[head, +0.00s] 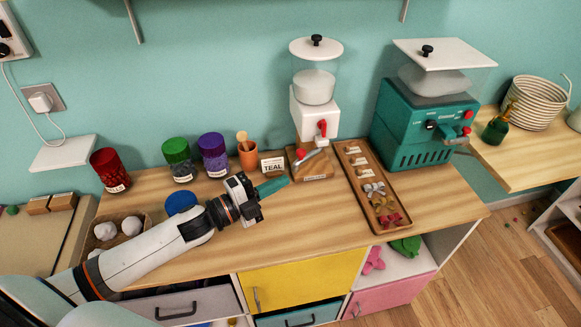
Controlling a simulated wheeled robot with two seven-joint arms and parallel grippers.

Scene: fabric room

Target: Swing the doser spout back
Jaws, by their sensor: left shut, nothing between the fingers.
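The doser (315,108) is a white body with a clear hopper and white lid, standing at the back middle of the wooden counter. A red-tipped part (321,129) sticks out at its lower front, and I take it for the spout. Below it is a wooden base (316,169) with a small red and grey piece (303,154) on it. My left gripper (286,181) comes in from the left, shut and empty. Its teal fingertips point right, in front of the base and left of the doser, apart from the spout. My right gripper is not in view.
A teal machine (412,122) stands right of the doser. A wooden tray (365,189) with several small bows lies between them. The counter's front middle is clear.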

